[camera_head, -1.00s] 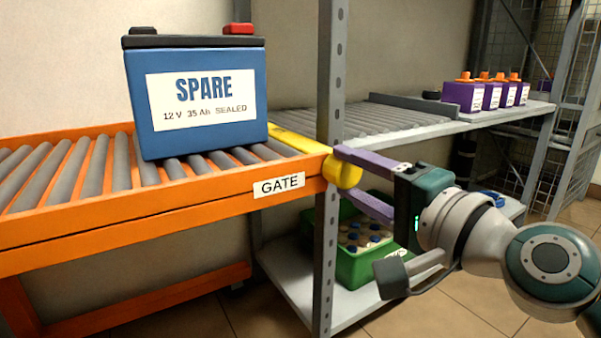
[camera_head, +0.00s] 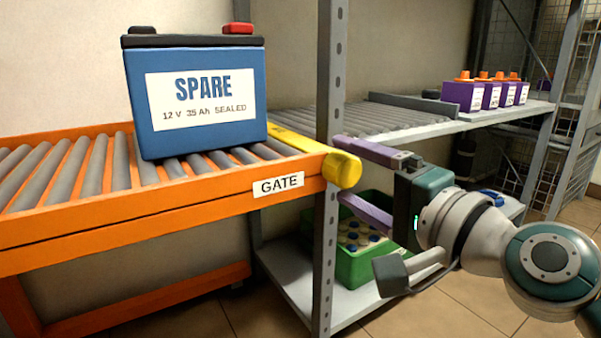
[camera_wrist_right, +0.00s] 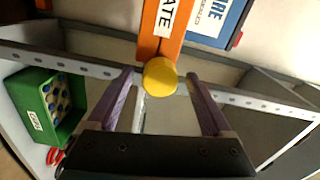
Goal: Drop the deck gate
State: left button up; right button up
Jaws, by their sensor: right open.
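The yellow deck gate (camera_head: 300,143) lies along the right end of the orange roller deck (camera_head: 120,213), with its rounded knob toward me. A white GATE label (camera_head: 278,186) is on the deck's side. My right gripper (camera_head: 352,170) is open, its purple fingers above and below the knob. In the right wrist view the yellow knob (camera_wrist_right: 160,77) sits between the spread fingertips (camera_wrist_right: 162,82), and I see no finger touching it. A blue SPARE battery (camera_head: 197,97) stands upright on the rollers, left of the gate. My left gripper is not in view.
A grey metal upright (camera_head: 330,60) stands close beside the knob. A green crate (camera_head: 362,265) sits on the lower shelf.

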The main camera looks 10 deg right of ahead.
jog(key=shift+s+d, duration=0.1)
jog(key=shift+s, duration=0.2)
jog(key=v, duration=0.9)
jog(key=shift+s+p, duration=0.15)
jog(key=shift+p, duration=0.25)
